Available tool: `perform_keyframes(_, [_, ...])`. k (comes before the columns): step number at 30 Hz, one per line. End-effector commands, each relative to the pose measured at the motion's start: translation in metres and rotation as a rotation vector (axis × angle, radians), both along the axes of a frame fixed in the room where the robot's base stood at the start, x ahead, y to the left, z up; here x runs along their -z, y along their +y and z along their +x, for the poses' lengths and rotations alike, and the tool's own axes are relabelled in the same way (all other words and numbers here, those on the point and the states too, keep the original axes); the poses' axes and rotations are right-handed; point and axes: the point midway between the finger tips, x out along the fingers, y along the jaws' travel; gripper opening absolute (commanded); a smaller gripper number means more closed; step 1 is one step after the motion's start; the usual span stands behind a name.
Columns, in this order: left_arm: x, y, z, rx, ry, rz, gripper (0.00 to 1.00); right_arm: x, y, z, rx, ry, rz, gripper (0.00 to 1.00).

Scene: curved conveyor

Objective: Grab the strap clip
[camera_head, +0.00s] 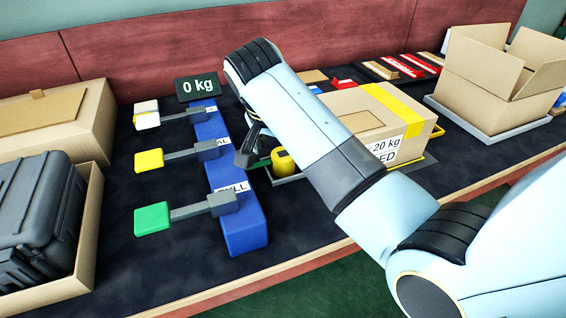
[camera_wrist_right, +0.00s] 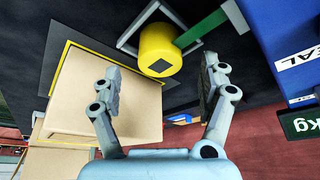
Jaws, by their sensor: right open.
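A yellow cylinder (camera_head: 283,160) with a green bar or strap (camera_head: 262,164) running off its side sits on a small grey square frame; no other clip shows clearly, and I cannot tell which part is the strap clip. In the wrist view the yellow cylinder (camera_wrist_right: 160,50) and green strap (camera_wrist_right: 205,28) lie beyond the fingertips, apart from them. My right gripper (camera_wrist_right: 162,78) is open with nothing between its fingers. In the head view my right gripper (camera_head: 252,148) is beside the cylinder, partly hidden by my forearm. My left gripper is out of view.
Blue blocks (camera_head: 232,180) carry levers with white, yellow and green ends left of the gripper. A taped carton (camera_head: 418,128) labelled 20 kg stands close on the right.

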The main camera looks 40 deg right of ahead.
Motion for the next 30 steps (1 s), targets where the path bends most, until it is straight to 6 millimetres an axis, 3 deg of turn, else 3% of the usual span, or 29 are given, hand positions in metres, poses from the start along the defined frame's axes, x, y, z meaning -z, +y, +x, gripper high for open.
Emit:
perform_keyframes(6, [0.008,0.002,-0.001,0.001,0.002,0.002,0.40,0.030,-0.013,0.008,0.000,0.002,0.000,0.77])
perform_keyframes(15, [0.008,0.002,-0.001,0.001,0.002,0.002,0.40,0.034,-0.015,0.009,-0.001,0.000,0.000,0.77])
perform_keyframes(30, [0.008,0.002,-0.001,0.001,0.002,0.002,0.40,0.034,-0.014,0.009,-0.001,0.000,0.000,0.13])
